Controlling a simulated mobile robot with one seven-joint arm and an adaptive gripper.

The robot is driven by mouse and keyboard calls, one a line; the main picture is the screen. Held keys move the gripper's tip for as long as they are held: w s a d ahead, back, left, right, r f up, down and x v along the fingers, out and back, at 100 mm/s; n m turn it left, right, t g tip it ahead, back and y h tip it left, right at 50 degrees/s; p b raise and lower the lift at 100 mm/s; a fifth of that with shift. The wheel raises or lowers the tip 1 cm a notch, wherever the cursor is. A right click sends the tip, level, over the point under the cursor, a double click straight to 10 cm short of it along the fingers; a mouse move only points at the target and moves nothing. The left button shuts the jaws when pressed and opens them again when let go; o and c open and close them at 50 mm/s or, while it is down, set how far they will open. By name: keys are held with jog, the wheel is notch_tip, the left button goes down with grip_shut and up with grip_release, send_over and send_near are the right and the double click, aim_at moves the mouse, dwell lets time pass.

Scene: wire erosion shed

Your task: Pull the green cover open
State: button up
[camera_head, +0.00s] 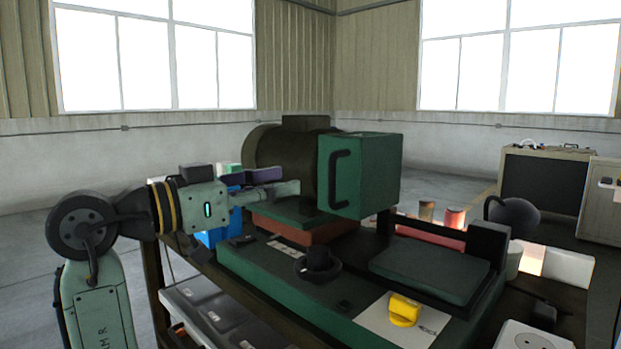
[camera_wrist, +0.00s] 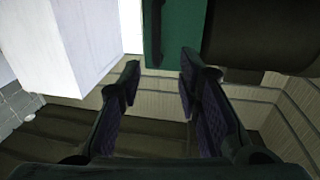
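The green cover (camera_head: 368,172) is a box-shaped piece at the right end of a dark round machine body. A black C-shaped handle (camera_head: 337,178) stands upright on its face. The cover looks closed against the machine body. My gripper (camera_head: 287,181) is to the left of the handle, pointing towards it, with a gap between. In the wrist view, my gripper (camera_wrist: 160,78) is open with nothing between its fingers. The green cover (camera_wrist: 182,35) shows just beyond the fingertips there, with a dark strip along it that may be the handle.
The machine stands on a green base (camera_head: 285,290) on a bench. A yellow knob (camera_head: 404,310), a black knob (camera_head: 318,260) and a flat green plate (camera_head: 430,270) lie below the cover. The dark machine body (camera_head: 290,150) is close beside my gripper. A cabinet (camera_head: 541,180) stands far right.

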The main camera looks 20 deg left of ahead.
aim_at(329, 180)
jog(key=p+x, duration=0.1)
jog(key=x, duration=0.4)
jog(key=p+x, duration=0.1)
jog(key=x, duration=0.4)
jog(key=shift+w+d+f+p, duration=0.2)
jog(key=shift+d+f+p, duration=0.05)
jog(key=shift+d+p, duration=0.2)
jog(key=shift+c, duration=0.6)
grip_shut()
